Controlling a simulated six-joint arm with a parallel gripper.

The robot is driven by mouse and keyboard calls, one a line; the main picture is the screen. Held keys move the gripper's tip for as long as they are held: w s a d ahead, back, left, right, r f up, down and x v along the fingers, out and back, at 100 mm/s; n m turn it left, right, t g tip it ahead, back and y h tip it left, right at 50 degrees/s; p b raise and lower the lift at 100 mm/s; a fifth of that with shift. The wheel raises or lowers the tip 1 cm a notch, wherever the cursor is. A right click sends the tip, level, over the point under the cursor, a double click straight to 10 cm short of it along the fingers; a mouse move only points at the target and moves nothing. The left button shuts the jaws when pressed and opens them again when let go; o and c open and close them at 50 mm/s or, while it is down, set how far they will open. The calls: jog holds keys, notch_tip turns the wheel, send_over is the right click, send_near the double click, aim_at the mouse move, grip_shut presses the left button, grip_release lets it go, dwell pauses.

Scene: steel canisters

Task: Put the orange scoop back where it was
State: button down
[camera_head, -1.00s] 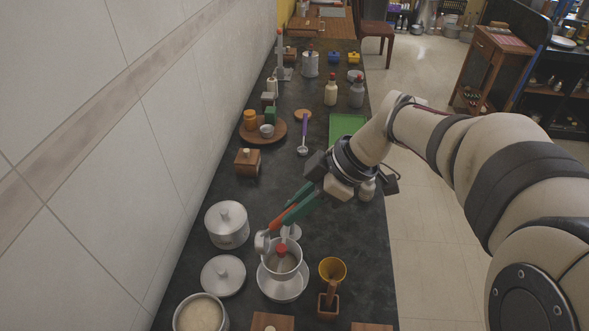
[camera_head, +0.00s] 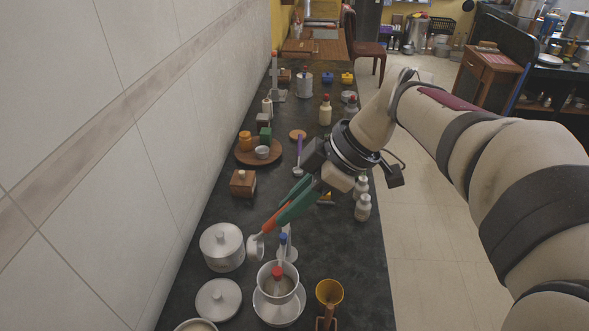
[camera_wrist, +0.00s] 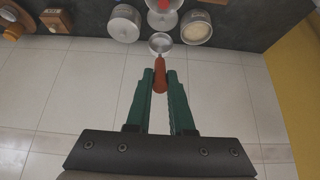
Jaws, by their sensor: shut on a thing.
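My gripper (camera_head: 286,211) has green fingers shut on the handle of the orange scoop (camera_head: 271,222).
A loose steel lid (camera_head: 217,300) lies on the counter. A wooden box (camera_head: 243,184) is farther back. The tiled wall bounds the left.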

jog(key=d+f+m+g+h, duration=0.1)
jog(key=d+f+m+h, duration=0.25)
jog(key=d+m, duration=0.7)
jog(key=d+f+m+h, duration=0.3)
jog(key=d+f+m, duration=0.2)
jog(key=d+m, duration=0.5)
jog(key=s+d+f+m+t+y, duration=0.2)
jog(key=s+d+f+m+y, duration=0.25)
jog(key=m, duration=0.55)
jog(key=s+d+f+m+t+y, duration=0.2)
jog(key=s+d+m+y, duration=0.25)
jog(key=d+m, duration=0.4)
jog(key=w+a+f+m, duration=0.1)
jog(key=w+a+f, duration=0.7)
jog(key=f, duration=0.3)
jog(key=shift+a+m+t+h, duration=0.3)
jog(key=shift+a+h, duration=0.05)
jog(key=shift+h, duration=0.1)
